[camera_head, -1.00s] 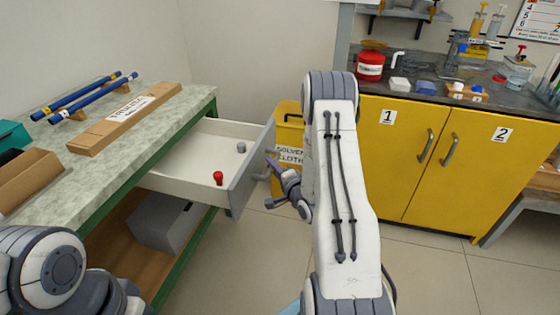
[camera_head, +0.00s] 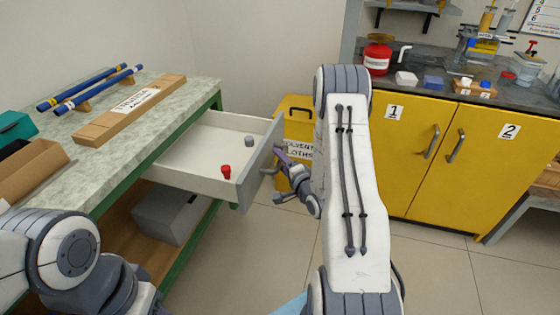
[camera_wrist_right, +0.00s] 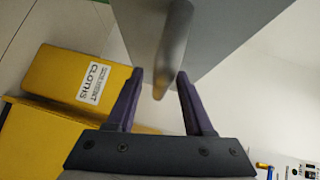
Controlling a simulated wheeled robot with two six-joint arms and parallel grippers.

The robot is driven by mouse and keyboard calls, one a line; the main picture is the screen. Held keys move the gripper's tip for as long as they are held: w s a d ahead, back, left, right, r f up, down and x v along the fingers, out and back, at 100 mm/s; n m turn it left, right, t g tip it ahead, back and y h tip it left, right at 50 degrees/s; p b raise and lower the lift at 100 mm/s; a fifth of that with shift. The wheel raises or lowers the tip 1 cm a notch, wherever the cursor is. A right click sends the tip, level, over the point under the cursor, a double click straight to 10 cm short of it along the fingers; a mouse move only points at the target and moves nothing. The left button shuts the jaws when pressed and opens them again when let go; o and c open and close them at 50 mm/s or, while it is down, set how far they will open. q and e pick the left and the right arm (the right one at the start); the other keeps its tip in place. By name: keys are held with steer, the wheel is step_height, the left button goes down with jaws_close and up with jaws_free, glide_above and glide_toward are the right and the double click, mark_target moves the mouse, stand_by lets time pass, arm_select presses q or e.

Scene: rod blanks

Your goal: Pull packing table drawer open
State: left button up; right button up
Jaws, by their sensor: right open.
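The packing table (camera_head: 180,100) has a pale speckled top and green frame, at the left of the head view. Its drawer (camera_head: 205,182) is pulled well out, with white inside walls and a grey front (camera_head: 258,165). A red piece (camera_head: 226,172) and a grey piece (camera_head: 249,141) are in the drawer. My right gripper (camera_head: 279,174) is open just outside the drawer front. In the right wrist view, the grey bar handle (camera_wrist_right: 172,50) reaches between the open fingers (camera_wrist_right: 160,77), with gaps beside it. My left arm shows at lower left; its gripper is out of sight.
A yellow solvent cloths bin (camera_head: 297,118) stands behind my right gripper. Yellow cabinets (camera_head: 405,160) stand at the right. A long cardboard box (camera_head: 130,110) and blue rods (camera_head: 100,90) lie on the table. Floor in front of the drawer is clear.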

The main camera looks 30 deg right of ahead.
steer(key=s+r+p, duration=0.1)
steer(key=s, duration=0.9)
steer(key=shift+s+a+r, duration=0.15)
steer(key=shift+a+r, duration=0.05)
steer(key=shift+a, duration=0.2)
